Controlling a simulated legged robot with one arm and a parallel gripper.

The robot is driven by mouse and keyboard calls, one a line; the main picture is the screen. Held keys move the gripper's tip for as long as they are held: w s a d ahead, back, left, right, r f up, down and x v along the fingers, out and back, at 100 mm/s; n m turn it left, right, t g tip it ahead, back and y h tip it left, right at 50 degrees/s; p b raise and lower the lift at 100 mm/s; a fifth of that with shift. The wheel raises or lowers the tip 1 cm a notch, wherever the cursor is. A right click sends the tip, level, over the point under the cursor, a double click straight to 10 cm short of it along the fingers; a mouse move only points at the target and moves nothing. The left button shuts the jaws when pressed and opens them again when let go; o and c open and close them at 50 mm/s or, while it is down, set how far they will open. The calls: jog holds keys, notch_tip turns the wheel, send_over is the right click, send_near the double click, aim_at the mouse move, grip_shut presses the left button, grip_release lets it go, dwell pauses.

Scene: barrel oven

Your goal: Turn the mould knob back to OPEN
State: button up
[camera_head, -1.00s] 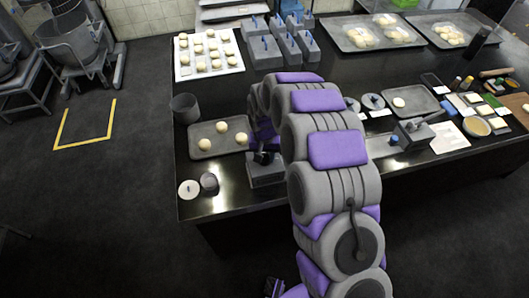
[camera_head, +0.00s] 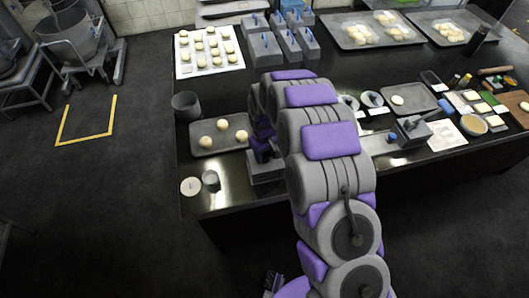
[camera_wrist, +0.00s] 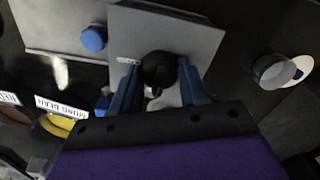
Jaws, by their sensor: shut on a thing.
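The mould is a grey box (camera_head: 266,172) near the front edge of the dark table in the head view, partly behind my arm. In the wrist view its grey top (camera_wrist: 165,25) lies under my gripper. A round black knob (camera_wrist: 158,68) sits on it, between my two blue fingers. My gripper (camera_wrist: 158,82) is shut on this knob. A small pale label on the grey top shows just left of the knob; its wording is too small to read. A blue round knob (camera_wrist: 94,38) shows at the box's left side.
A tray with dough balls (camera_head: 211,143) and a dark cup (camera_head: 186,104) stand left of the mould. A small grey cup (camera_head: 210,178) and a white disc (camera_head: 190,186) lie near the front edge. A second grey device (camera_head: 411,132) stands to the right.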

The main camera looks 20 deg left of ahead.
jog(key=shift+w+a+r, duration=0.1)
dwell(0.3)
jog(key=o, duration=1.1)
jog(key=shift+c, duration=0.2)
notch_tip(320, 180, up, 17)
jog(key=p, duration=0.1)
